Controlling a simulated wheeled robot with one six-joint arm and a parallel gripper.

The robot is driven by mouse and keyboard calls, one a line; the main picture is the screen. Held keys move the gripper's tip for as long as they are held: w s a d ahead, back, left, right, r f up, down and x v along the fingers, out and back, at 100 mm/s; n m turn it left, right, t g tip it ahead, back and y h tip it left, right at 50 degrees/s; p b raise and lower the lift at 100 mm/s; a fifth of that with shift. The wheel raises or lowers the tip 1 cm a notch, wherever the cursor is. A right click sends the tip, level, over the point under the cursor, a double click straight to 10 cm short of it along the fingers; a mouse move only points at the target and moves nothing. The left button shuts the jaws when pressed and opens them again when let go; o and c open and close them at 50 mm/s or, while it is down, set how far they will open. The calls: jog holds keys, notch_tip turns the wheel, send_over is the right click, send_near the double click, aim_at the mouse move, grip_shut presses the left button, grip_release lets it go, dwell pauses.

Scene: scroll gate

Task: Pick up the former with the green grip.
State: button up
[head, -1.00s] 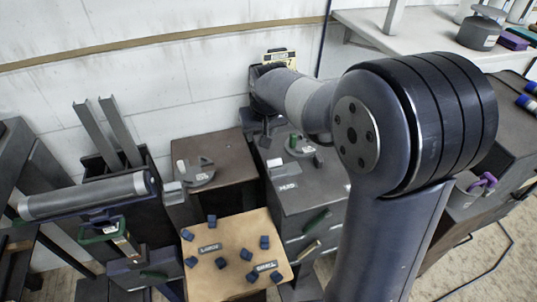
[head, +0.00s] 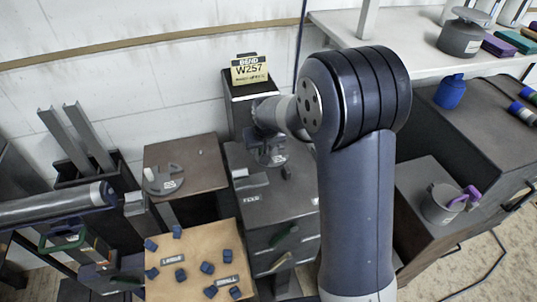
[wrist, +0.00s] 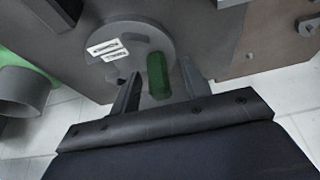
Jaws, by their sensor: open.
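The former with the green grip is a flat grey disc (wrist: 142,37) with white labels, lying on a grey cabinet top. Its upright green grip (wrist: 158,75) shows between my fingers in the wrist view. My gripper (wrist: 160,80) is open, with one finger on each side of the grip; I cannot tell whether either touches it. In the head view my gripper (head: 268,138) is over the former, hiding most of it. Another grey former (head: 163,181) lies on the brown cabinet to the left.
A card reading BEND W257 (head: 249,69) stands behind my gripper. A tan board (head: 190,248) with several blue blocks is in front, left. A grey piece with a purple grip (head: 443,204) stands on a cabinet at right. A small label plate (head: 251,198) lies on the grey cabinet.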

jog(key=shift+w+f, duration=0.1)
jog(key=shift+f, duration=0.05)
jog(key=shift+c, duration=0.5)
grip_shut()
